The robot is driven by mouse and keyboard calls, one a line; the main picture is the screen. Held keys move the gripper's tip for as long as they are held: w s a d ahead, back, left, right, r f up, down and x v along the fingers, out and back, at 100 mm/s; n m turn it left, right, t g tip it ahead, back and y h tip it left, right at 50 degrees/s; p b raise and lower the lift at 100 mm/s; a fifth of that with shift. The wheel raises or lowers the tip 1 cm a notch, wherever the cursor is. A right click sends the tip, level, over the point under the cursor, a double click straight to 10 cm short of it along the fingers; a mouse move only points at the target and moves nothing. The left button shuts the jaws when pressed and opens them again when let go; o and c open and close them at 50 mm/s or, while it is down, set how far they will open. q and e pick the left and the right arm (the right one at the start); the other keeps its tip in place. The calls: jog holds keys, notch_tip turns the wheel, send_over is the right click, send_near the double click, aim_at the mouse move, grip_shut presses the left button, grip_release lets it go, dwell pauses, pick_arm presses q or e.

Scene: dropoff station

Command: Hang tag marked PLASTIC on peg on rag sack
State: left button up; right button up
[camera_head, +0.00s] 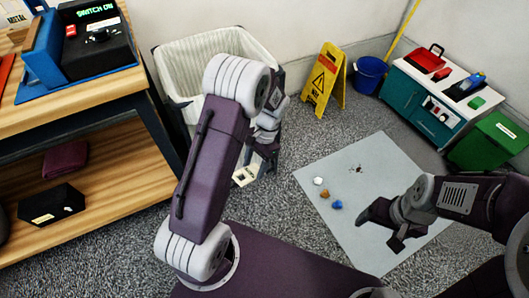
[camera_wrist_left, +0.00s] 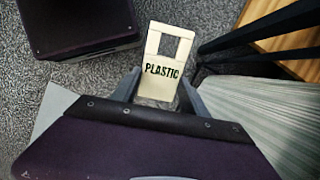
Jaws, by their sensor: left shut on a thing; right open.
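My left gripper (camera_head: 258,158) is shut on a cream tag (camera_head: 245,174), held above the carpet in front of the sack. In the left wrist view the tag (camera_wrist_left: 160,72) reads PLASTIC, has a square hole at its far end, and sits between the fingers (camera_wrist_left: 158,90). The pale rag sack (camera_head: 172,66) stands behind my left arm, which hides part of it; its ribbed side also shows in the left wrist view (camera_wrist_left: 262,112). A small dark part (camera_head: 178,104) juts from its front; I cannot tell if this is the peg. My right gripper (camera_head: 380,228) is open and empty.
A wooden bench (camera_head: 100,95) with a dark frame stands left of the sack. A yellow wet-floor sign (camera_head: 325,80), blue bucket (camera_head: 369,73), teal cabinet (camera_head: 425,115) and green bin (camera_head: 490,142) stand at right. A grey mat (camera_head: 365,165) holds small debris.

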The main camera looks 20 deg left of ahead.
aim_at(243, 170)
pick_arm(q)
jog(key=a+r+m+y+p, duration=0.1)
jog(key=s+a+r+m+g+y+p, duration=0.1)
jog(key=m+y, duration=0.1)
jog(key=s+a+m+g+y+p, duration=0.1)
jog(key=m+y, duration=0.1)
jog(key=shift+a+r+p, duration=0.1)
jog(key=shift+r+p, duration=0.2)
jog(key=shift+r, duration=0.1)
jog(key=w+d+r+m+t+y+p, duration=0.2)
jog(key=w+r+m+t+y+p, duration=0.55)
jog(key=m+t+y, duration=0.4)
jog(key=w+a+f+m+t+h+b, duration=0.1)
jog(key=w+a+f+b, duration=0.1)
jog(key=w+a, duration=0.4)
jog(key=shift+a+f+h, duration=0.3)
jog(key=shift+a+h, duration=0.05)
jog(key=shift+a, duration=0.4)
jog(key=shift+t, duration=0.25)
jog(key=o, duration=1.5)
jog(key=shift+o, duration=0.2)
